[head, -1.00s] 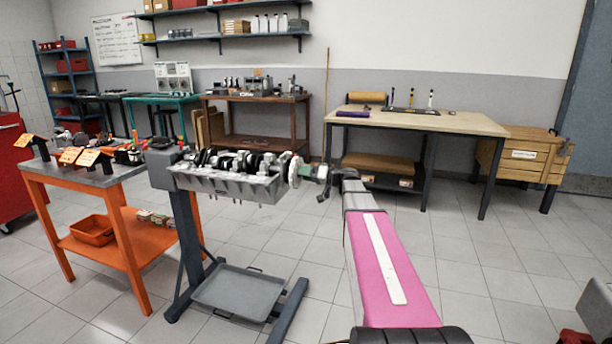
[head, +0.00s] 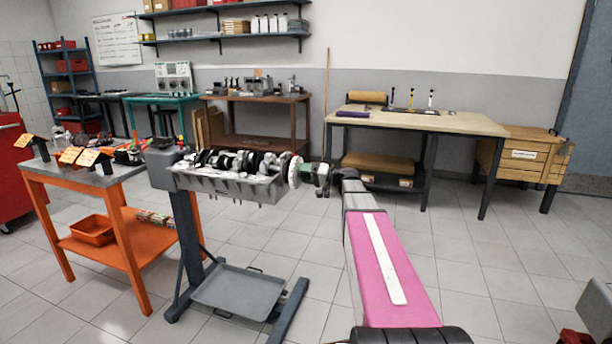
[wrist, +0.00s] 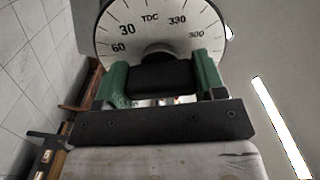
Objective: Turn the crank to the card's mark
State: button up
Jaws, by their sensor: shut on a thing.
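An engine block (head: 228,183) with its crankshaft (head: 235,162) lies on a grey stand. A white degree wheel (head: 294,172) is at the crank's right end. In the wrist view the wheel (wrist: 160,22) fills the top, with 60, 30, TDC, 330 and 300 readable. My gripper (head: 322,178) is at the wheel's right side; its green fingers show in the wrist view (wrist: 158,82), shut on a dark round part (wrist: 160,76) in front of the wheel. The wheel's lower part is hidden by it. I cannot read a card's mark.
A grey drip tray (head: 240,288) is under the stand. A wooden workbench (head: 420,122) stands behind my arm.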

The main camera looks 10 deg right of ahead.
jog(key=o, duration=0.9)
jog(key=shift+d, duration=0.1)
jog(key=v, duration=1)
jog(key=shift+s+d, duration=0.25)
jog(key=shift+d, duration=0.05)
